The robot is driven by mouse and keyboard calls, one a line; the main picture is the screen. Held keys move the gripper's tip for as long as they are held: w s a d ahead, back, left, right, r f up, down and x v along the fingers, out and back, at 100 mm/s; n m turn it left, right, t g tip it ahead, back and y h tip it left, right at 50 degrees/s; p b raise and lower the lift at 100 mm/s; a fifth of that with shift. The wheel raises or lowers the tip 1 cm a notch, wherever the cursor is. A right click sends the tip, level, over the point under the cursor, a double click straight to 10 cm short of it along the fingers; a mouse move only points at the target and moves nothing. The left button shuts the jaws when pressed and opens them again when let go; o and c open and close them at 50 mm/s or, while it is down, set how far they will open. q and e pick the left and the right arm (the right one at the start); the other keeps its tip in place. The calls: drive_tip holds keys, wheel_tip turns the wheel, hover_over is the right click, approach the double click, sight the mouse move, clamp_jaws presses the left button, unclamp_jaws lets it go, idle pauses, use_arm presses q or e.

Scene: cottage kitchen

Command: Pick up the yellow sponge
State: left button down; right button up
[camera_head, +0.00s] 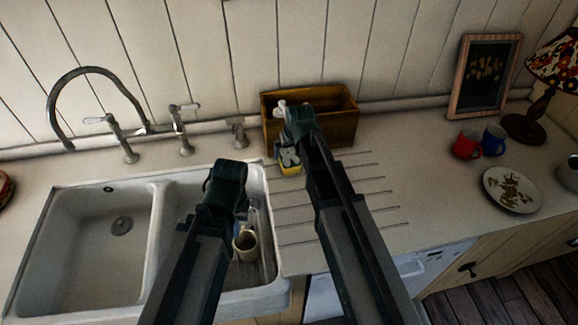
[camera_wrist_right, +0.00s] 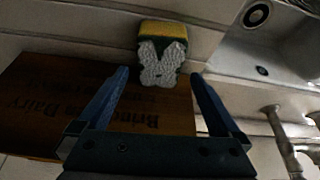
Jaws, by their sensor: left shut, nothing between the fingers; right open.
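The yellow sponge (camera_head: 289,170) is by the front of a wooden box on the counter, right of the sink. A pale, lobed shape covers much of its face; green shows at its edges. In the right wrist view the sponge (camera_wrist_right: 180,29) is just beyond the fingertips, roughly centred between them. My right gripper (camera_wrist_right: 160,82) is open, with nothing between its fingers. In the head view my right gripper (camera_head: 295,118) is over the box's front, its fingers hard to make out. My left gripper (camera_head: 228,172) is shut and empty above the sink's right basin.
The wooden box (camera_head: 344,127) stands against the wall; its lettered side (camera_wrist_right: 60,105) fills the wrist view's left. A cream mug (camera_head: 246,243) sits in the sink (camera_head: 60,250). Red (camera_head: 465,146) and blue (camera_head: 493,141) mugs and a plate (camera_head: 511,190) stand right.

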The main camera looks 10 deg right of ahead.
sight(289, 157)
drive_tip(key=shift+f, duration=0.1)
drive_tip(key=b+x, duration=0.5)
drive_tip(key=shift+s+f, duration=0.1)
drive_tip(key=shift+s, duration=0.1)
drive_tip(key=c, duration=1.2)
